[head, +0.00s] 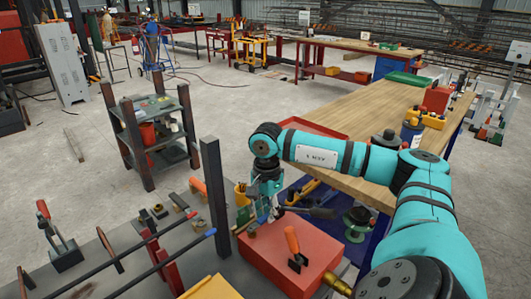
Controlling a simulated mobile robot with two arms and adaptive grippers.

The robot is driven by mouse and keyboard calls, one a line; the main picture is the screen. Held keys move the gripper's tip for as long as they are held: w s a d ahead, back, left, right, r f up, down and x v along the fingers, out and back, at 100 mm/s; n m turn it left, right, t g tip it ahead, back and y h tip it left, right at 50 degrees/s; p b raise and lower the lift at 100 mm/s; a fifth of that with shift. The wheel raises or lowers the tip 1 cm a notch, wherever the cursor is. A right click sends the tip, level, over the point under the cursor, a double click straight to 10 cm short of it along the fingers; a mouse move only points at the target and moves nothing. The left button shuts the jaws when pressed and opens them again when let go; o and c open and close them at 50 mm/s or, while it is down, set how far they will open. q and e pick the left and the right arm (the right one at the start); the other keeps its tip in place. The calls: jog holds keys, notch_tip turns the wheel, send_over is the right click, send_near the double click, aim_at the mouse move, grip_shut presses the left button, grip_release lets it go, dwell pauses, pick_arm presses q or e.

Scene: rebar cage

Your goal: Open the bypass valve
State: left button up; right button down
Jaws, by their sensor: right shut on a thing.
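My left gripper is not in view.
A dark post (215,198) stands close left of the gripper. The bench (100,262) holds rods, clamps and small blocks. A wooden table (345,110) lies beyond my right arm. A dark shelf rack (150,140) stands at left, with open floor around it.

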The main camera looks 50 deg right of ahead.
aim_at(266, 215)
jog(key=shift+r, duration=0.1)
dwell(0.3)
jog(key=c, duration=1.2)
grip_release()
jog(key=shift+c, duration=0.2)
notch_tip(266, 215, up, 12)
